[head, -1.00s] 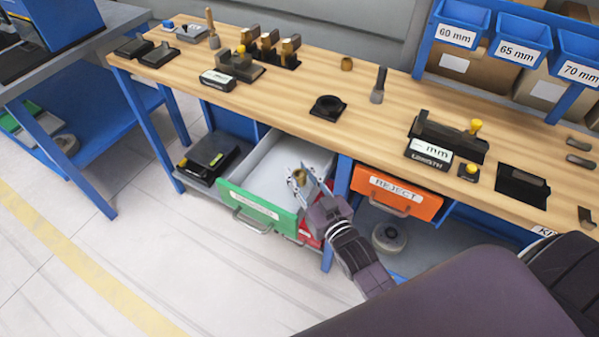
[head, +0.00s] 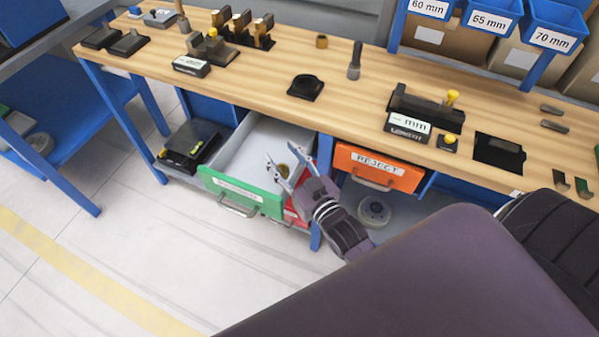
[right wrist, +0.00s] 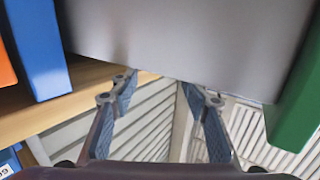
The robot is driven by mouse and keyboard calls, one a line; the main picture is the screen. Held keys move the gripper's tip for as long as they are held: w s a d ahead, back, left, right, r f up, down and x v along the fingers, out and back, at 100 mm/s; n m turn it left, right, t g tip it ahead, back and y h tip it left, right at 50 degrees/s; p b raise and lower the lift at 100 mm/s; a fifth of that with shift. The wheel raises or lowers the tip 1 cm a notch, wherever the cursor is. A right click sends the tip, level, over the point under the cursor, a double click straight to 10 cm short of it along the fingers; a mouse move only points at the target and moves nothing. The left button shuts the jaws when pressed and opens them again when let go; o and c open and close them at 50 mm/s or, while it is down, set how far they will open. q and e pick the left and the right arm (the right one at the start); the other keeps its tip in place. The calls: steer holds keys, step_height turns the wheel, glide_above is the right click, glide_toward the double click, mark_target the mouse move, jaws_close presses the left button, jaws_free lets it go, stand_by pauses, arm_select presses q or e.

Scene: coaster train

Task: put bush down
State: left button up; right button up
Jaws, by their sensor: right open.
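The small brass bush (head: 283,170) lies in the open green-fronted drawer (head: 241,192), seen between the fingers of my right gripper (head: 286,160) in the head view. The right gripper is open, with its two fingers apart over the drawer. I cannot tell exactly how far the bush is from the fingers. In the right wrist view the open fingers (right wrist: 165,92) show with nothing between them, and the bush is not visible there. My left gripper is not in view.
An orange reject drawer (head: 377,167) is right of the green one, past a blue table leg. Another brass bush (head: 321,41) stands on the wooden bench (head: 350,100). A black round fixture (head: 305,86) and several gauges are also on the bench.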

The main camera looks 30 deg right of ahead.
steer(key=s, duration=1)
steer(key=shift+s+d+r+b, duration=0.25)
steer(key=shift+s+d+b, duration=0.15)
steer(key=s+a+f+g, duration=0.1)
steer(key=s+f+g, duration=0.25)
steer(key=f, duration=0.85)
steer(key=s+f+g, duration=0.2)
steer(key=s+f, duration=0.2)
steer(key=f, duration=0.8)
steer(key=s+a+f+g, duration=0.1)
steer(key=s+f+g, duration=0.25)
steer(key=f, duration=0.85)
steer(key=s+d+f+g, duration=0.2)
steer(key=s+f, duration=0.5)
steer(key=s, duration=0.4)
steer(key=s+d+f+n+g+h, duration=0.1)
steer(key=s+f+g, duration=0.4)
steer(key=s+f, duration=0.3)
steer(key=s, duration=0.3)
steer(key=shift+s+d+f+n, duration=0.25)
steer(key=shift+d+n, duration=0.05)
steer(key=shift+d, duration=0.05)
